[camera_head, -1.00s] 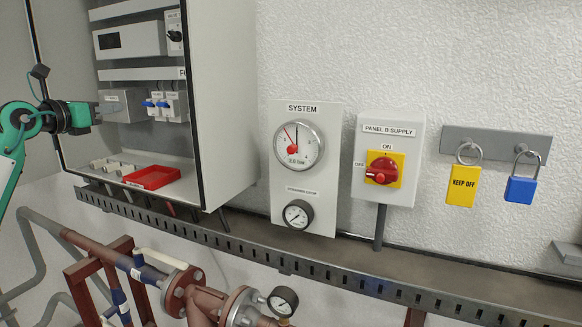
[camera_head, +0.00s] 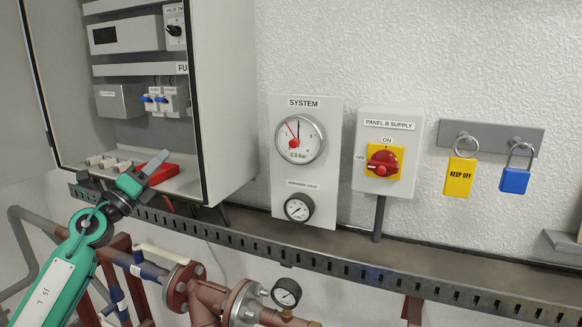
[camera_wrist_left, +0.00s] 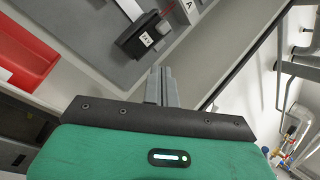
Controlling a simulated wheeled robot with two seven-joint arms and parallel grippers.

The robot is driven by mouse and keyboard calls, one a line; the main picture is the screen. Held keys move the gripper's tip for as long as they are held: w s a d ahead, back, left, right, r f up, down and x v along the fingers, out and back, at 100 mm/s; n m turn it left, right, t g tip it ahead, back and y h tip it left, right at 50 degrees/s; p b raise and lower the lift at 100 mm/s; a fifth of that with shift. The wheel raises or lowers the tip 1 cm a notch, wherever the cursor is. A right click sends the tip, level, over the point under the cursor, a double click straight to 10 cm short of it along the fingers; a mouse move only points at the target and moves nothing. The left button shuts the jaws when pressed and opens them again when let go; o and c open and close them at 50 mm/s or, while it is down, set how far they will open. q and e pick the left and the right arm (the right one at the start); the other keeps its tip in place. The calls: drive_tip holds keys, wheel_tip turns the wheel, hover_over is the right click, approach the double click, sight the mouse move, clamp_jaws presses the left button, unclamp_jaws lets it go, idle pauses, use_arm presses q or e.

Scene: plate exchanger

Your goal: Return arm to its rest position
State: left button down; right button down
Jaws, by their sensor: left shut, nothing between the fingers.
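My left gripper (camera_head: 154,162) shows in the head view in front of the cabinet's lower opening, partly covering the red tray (camera_head: 165,174). Its fingers are closed together with nothing between them. In the left wrist view the closed fingers (camera_wrist_left: 161,86) point into the cabinet, with the red tray (camera_wrist_left: 22,55) to their left. My left arm (camera_head: 60,280) is green and comes up from the lower left. My right gripper is in neither view.
The open cabinet (camera_head: 222,100) stands at left, with blue-levered breakers (camera_head: 160,100) inside. The slotted rail (camera_head: 330,268) and pipes (camera_head: 205,295) run below. The gauge panel (camera_head: 305,195), red switch (camera_head: 382,163), yellow tag (camera_head: 460,177) and blue padlock (camera_head: 514,180) are on the wall.

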use_arm(q)
drive_tip(key=s+f+n+g+y, duration=0.2)
drive_tip(key=s+f+n+y, duration=0.4)
drive_tip(key=f+n, duration=0.4)
drive_tip(key=s+a+f+n+g+y, duration=0.1)
drive_tip(key=s+f+n+y, duration=0.45)
drive_tip(key=f+n, duration=0.55)
drive_tip(key=s+f+n+g+y, duration=0.2)
drive_tip(key=s+f+n+y, duration=0.45)
drive_tip(key=f, duration=0.65)
drive_tip(key=s+d+f+n+g+h, duration=0.25)
drive_tip(key=s+f+g, duration=0.2)
drive_tip(key=s, duration=0.45)
drive_tip(key=s+d+f+n+g+h, duration=0.1)
drive_tip(key=s+d+f+g, duration=0.2)
drive_tip(key=s+f, duration=0.5)
drive_tip(key=s+d+f+n+g+h, duration=0.2)
drive_tip(key=s+f+g, duration=0.15)
drive_tip(key=s, duration=0.75)
wheel_tip(320, 180, down, 30)
drive_tip(key=r+g, duration=0.1)
drive_tip(key=g, duration=0.1)
drive_tip(key=s+a+f, duration=0.3)
drive_tip(key=s+f, duration=1.6)
drive_tip(key=f, duration=0.1)
drive_tip(key=shift+a+f+m+g, duration=0.2)
drive_tip(key=shift+f+m+g, duration=0.2)
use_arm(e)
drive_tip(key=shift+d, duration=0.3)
